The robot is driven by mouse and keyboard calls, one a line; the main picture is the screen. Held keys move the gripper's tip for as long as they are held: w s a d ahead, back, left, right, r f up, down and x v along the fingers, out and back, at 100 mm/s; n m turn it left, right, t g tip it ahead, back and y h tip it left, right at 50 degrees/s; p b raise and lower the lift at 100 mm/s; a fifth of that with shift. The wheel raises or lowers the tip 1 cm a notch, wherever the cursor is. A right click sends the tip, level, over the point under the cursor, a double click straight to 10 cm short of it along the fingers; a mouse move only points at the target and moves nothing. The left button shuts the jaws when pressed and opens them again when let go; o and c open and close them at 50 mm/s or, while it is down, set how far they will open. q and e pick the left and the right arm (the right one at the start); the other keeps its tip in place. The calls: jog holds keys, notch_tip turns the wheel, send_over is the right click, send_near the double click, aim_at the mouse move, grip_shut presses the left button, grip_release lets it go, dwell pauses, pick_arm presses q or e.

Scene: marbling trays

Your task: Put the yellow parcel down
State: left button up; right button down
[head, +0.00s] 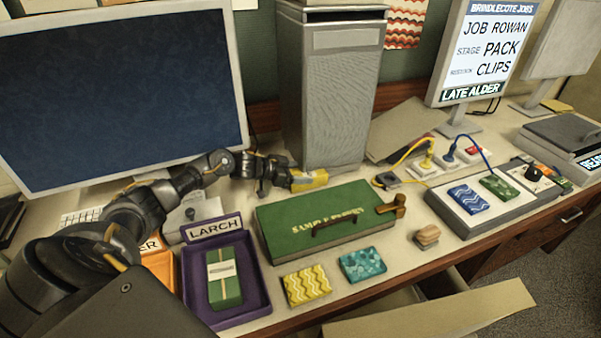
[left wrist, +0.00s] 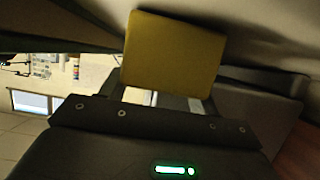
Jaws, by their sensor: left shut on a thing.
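The yellow parcel (head: 309,180) is in the jaws of my left gripper (head: 288,179), behind the green case and in front of the tall grey cabinet in the head view. In the left wrist view the yellow parcel (left wrist: 174,50) shows as a flat yellow face between the fingers of my left gripper (left wrist: 163,98). The gripper is shut on it. I cannot tell whether the parcel touches the desk. My right gripper is not in view.
A green case (head: 275,225) with a handle lies in front of the parcel. A purple LARCH tray (head: 262,298) holds a green parcel. Yellow (head: 307,286) and teal (head: 362,264) patterned packets lie in front of the case. The grey cabinet (head: 330,90) stands behind; a monitor (head: 120,90) is at left.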

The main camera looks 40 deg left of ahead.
pick_arm(q)
jog(key=o, duration=1.2)
jog(key=shift+f, duration=0.15)
jog(key=shift+s+a+r, duration=0.1)
jog(key=shift+r, duration=0.1)
jog(key=b+v, duration=0.1)
jog(key=v, duration=0.9)
jog(key=shift+s+a+b, duration=0.25)
jog(key=shift+b, duration=0.05)
jog(key=shift+s+a+r, duration=0.25)
jog(key=shift+s+r, duration=0.15)
